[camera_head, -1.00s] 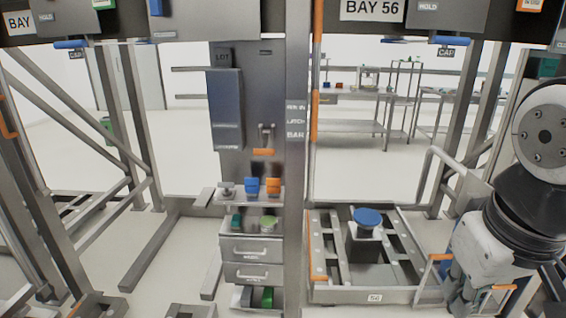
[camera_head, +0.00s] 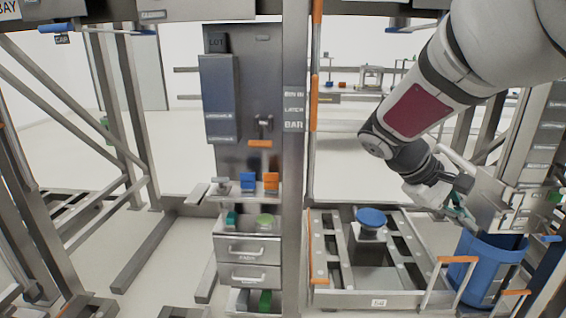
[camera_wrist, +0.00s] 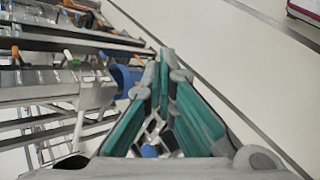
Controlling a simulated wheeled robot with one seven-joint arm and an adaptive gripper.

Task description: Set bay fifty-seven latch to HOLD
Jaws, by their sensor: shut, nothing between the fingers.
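My gripper (camera_head: 457,205) is at the right of the head view, low beside a grey panelled post (camera_head: 530,150), with its teal fingers partly hidden. In the wrist view my gripper (camera_wrist: 163,62) has its teal fingers together and holds nothing. No label for bay fifty-seven is readable now, so I cannot tell which latch is its own. Blue handles show under the upper beam at the left (camera_head: 57,27) and top middle (camera_head: 398,22). Another small blue handle (camera_head: 552,238) is at the right edge, near my gripper. No HOLD marking is readable now.
A blue bin (camera_head: 480,270) stands below my gripper, beside orange-topped rails. A metal cart frame (camera_head: 335,297) with a blue-topped block (camera_head: 371,217) is left of it. A grey post (camera_head: 293,200) and a drawer cabinet (camera_head: 248,247) stand mid-view. Floor at left is partly clear.

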